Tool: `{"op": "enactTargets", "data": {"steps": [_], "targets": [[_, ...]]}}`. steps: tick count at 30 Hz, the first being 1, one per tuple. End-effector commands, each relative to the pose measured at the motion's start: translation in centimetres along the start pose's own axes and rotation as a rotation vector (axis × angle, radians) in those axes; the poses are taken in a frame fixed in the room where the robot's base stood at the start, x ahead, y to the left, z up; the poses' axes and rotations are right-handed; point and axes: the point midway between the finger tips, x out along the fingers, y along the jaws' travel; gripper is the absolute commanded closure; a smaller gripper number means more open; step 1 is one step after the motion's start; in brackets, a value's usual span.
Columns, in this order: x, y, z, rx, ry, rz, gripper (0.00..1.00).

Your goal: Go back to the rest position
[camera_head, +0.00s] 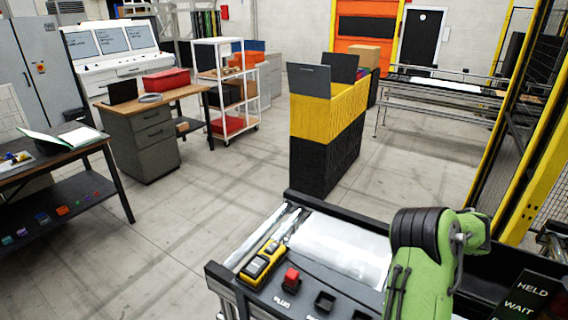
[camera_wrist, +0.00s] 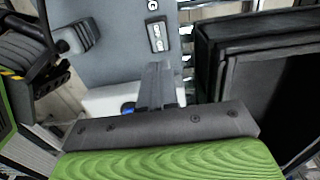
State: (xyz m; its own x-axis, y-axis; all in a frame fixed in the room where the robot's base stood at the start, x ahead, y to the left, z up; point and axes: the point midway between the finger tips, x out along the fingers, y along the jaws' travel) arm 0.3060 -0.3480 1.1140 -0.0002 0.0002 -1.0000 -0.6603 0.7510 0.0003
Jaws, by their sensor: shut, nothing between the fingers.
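My gripper (camera_wrist: 158,88) shows in the wrist view, with its grey fingers together and nothing between them. A grey panel (camera_wrist: 108,45) with a small label lies beyond the fingertips. In the head view my green arm with its black joint rises at the lower right. It hides part of the work surface, and the gripper cannot be made out there. A red plug (camera_head: 291,278) stands on the dark fixture panel (camera_head: 262,294) near the word PLUG. A yellow and black handheld device (camera_head: 263,262) lies left of it.
A white sheet-like pad (camera_head: 340,246) lies behind the plug. A dark HELD/WAIT board (camera_head: 527,298) stands at the lower right. A black bin-like box (camera_wrist: 262,62) is right of the fingers in the wrist view. A yellow and black crate stack (camera_head: 328,130) stands beyond, with open floor left of it.

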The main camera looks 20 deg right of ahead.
Motion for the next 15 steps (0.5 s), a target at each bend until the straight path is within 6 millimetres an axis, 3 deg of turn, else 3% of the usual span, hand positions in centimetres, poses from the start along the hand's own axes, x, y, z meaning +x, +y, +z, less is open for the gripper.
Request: {"op": "enactTargets", "data": {"steps": [2,4,8,12,15], "targets": [[-0.5,0.1,0.7,-0.027,-0.011,-0.011,1.00],[-2.1,0.5,2.7,-0.115,-0.041,-0.041,1.00],[-7.0,3.8,8.8,-0.444,-0.121,-0.137,1.00],[-11.5,10.3,14.3,-0.878,-0.167,-0.245,1.00],[-13.7,16.0,16.7,-1.207,-0.162,-0.327,1.00]]}}
